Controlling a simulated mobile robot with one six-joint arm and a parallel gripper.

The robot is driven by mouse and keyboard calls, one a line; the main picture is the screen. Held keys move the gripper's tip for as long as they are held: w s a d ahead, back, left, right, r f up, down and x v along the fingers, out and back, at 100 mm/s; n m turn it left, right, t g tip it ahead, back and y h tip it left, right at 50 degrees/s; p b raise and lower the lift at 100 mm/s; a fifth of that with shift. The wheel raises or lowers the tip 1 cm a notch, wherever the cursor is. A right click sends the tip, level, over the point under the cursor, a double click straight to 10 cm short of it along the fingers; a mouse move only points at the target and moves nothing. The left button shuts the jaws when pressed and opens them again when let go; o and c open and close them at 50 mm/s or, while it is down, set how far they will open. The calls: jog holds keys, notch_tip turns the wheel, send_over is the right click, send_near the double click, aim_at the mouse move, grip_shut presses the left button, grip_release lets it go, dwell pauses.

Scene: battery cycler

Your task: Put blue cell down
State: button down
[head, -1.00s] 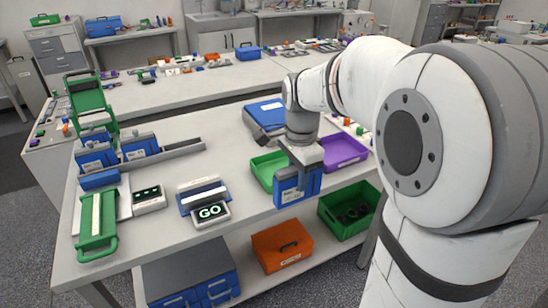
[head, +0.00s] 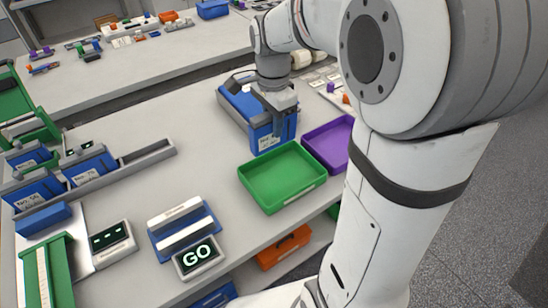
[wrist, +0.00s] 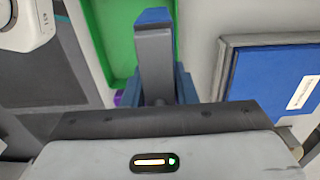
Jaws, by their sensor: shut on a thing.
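The blue cell (head: 270,140) is a blue block with a white label on its front. It hangs upright below my gripper (head: 273,108), which is shut on it. In the head view it appears just behind the green tray (head: 283,208) and against the front right of a large blue case (head: 228,102); I cannot tell whether it touches the table. In the wrist view a grey finger of my gripper (wrist: 155,60) hides most of the cell, and blue edges (wrist: 184,88) show beside it.
The green tray is empty. A purple tray (head: 335,165) stands at its right. Several other blue cells sit in a grey rack (head: 150,158) at the left. The GO panel (head: 200,257) is near the front edge. The table left of the case is clear.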

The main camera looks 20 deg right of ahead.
notch_tip(320, 180, down, 5)
jog(key=shift+a+r, duration=0.1)
jog(key=shift+s+f, duration=0.1)
jog(key=shift+f, duration=1.85)
jog(key=shift+f, duration=0.2)
jog(key=c, duration=1.2)
grip_release()
jog(key=shift+o, duration=0.2)
jog(key=shift+r, duration=0.1)
